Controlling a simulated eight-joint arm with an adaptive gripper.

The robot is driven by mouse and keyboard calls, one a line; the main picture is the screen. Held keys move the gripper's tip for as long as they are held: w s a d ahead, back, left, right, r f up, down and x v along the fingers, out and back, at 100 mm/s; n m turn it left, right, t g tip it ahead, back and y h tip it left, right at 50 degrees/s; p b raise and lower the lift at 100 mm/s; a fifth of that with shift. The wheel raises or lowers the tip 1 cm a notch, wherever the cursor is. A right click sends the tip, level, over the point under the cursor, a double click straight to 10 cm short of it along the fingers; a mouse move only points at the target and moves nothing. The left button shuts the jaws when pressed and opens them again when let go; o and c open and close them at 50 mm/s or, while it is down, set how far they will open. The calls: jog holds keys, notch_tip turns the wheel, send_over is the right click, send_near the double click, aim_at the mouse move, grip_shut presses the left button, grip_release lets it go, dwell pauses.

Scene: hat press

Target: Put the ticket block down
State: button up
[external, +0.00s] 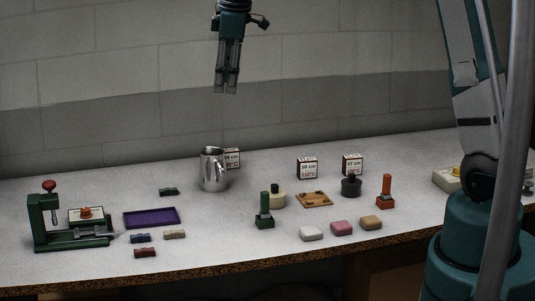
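My gripper (226,90) hangs high above the table, in front of the wall, pointing down. Its two fingers look close together, and no block shows between them. Three small white-faced blocks with printed labels and red bands stand on the table; they may be the ticket blocks. One (232,157) is partly hidden behind the steel pitcher (213,170). One (307,167) stands near the middle right, behind a wooden tray (314,200). One (352,164) stands behind a dark round weight (351,187). My gripper is well apart from all of them.
A green press (45,215) and a purple tray (152,218) are at left, with several small coloured blocks nearby. Green (264,212) and orange (386,190) upright tools stand at right. White, pink and tan pieces lie near the front edge. The table between pitcher and green tool is clear.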

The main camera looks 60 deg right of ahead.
jog(key=s+a+r+m+t, duration=0.15)
jog(key=s+a+r, duration=0.25)
jog(key=s+a, duration=0.45)
jog(key=s+a+r+m+t, duration=0.15)
jog(key=s+a+r, duration=0.25)
jog(key=s+a, duration=0.4)
jog(key=s+a+f+m+t, duration=0.1)
jog(key=s+a, duration=0.3)
jog(key=s, duration=0.6)
jog(key=s+a+f+m+t, duration=0.1)
jog(key=s+a+f, duration=0.3)
jog(key=s, duration=0.6)
jog(key=shift+a+f+m+y, duration=0.15)
jog(key=shift+a+m+y, duration=0.3)
jog(key=shift+m, duration=0.25)
jog(key=shift+f, duration=0.1)
notch_tip(320, 180, down, 20)
jog(key=b, duration=2)
jog(key=shift+f+b, duration=0.25)
jog(key=shift+b, duration=0.1)
jog(key=shift+o, duration=0.5)
